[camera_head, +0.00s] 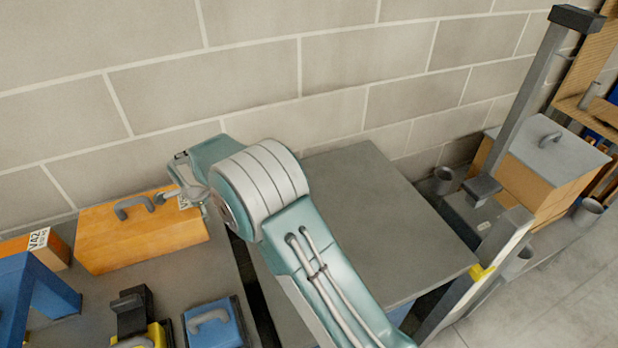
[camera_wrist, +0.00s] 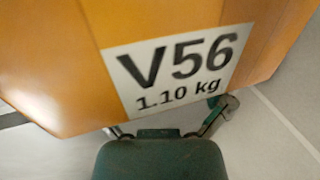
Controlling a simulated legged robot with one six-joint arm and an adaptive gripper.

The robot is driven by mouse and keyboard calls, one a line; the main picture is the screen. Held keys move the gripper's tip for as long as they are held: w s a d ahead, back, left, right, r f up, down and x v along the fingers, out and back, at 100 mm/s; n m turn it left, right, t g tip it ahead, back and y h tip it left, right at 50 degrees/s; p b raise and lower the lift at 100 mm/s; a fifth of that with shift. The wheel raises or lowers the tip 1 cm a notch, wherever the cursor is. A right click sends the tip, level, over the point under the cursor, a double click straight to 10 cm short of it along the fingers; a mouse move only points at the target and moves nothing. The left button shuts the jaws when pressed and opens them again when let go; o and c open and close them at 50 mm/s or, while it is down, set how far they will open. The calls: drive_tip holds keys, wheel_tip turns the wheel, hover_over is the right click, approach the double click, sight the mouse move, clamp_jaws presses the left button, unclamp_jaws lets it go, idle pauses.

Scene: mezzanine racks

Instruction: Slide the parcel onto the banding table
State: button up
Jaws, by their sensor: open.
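An orange parcel (camera_head: 140,240) with a grey handle on top lies on the left grey surface, against the wall side. In the wrist view the parcel (camera_wrist: 55,70) fills the upper part, with a white label reading V56, 1.10 kg. My gripper (camera_head: 178,176) is open at the parcel's upper right end, by the label. In the wrist view its fingers (camera_wrist: 168,124) are spread at the label's lower edge; I cannot tell whether they touch it. A bare grey tabletop (camera_head: 390,210), apparently the banding table, stands right of the parcel, partly hidden by my arm.
A dark gap (camera_head: 254,290) separates the two surfaces. A blue-topped item (camera_head: 215,325), a black and yellow tool (camera_head: 135,315), a blue stand (camera_head: 30,295) and a smaller labelled box (camera_head: 55,250) crowd the left. A grey post (camera_head: 525,100) and grey-lidded box (camera_head: 545,165) stand right.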

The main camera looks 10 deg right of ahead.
drive_tip(key=shift+a, duration=0.25)
idle(0.3)
drive_tip(key=shift+w+d, duration=0.15)
drive_tip(key=shift+d, duration=0.65)
drive_tip(key=shift+w+d, duration=0.1)
drive_tip(key=shift+d, duration=0.65)
wheel_tip(320, 180, up, 13)
idle(0.3)
